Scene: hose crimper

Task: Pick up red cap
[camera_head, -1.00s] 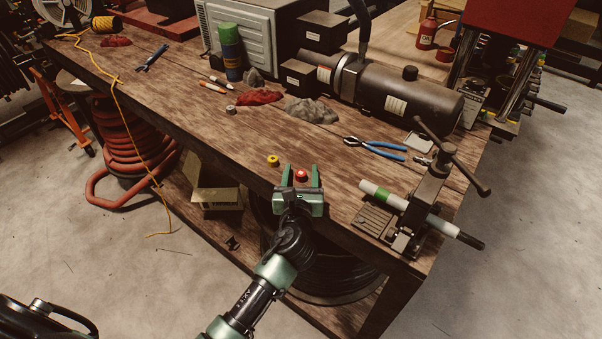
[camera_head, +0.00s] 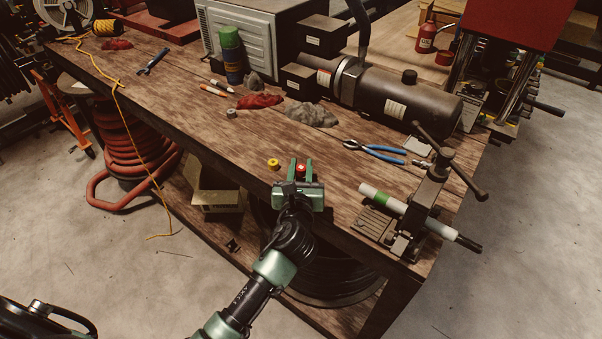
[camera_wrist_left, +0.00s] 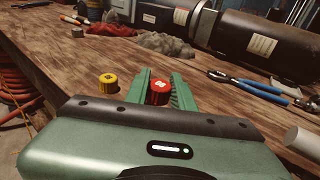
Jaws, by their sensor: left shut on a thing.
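The red cap (camera_head: 301,168) is near the front edge of the wooden workbench, between the fingers of my left gripper (camera_head: 301,170). In the left wrist view the red cap (camera_wrist_left: 159,91) has a pale mark on top and sits between the two green fingers (camera_wrist_left: 160,88). My left gripper is shut on it. Whether the cap still touches the bench cannot be told. A yellow cap (camera_head: 273,164) stands on the bench just left of the gripper, apart from it; it also shows in the left wrist view (camera_wrist_left: 108,83). My right gripper is not in view.
Blue-handled pliers (camera_head: 375,149), a grey rag (camera_head: 311,114) and a red rag (camera_head: 259,101) lie farther back. Bare wood lies left of the yellow cap.

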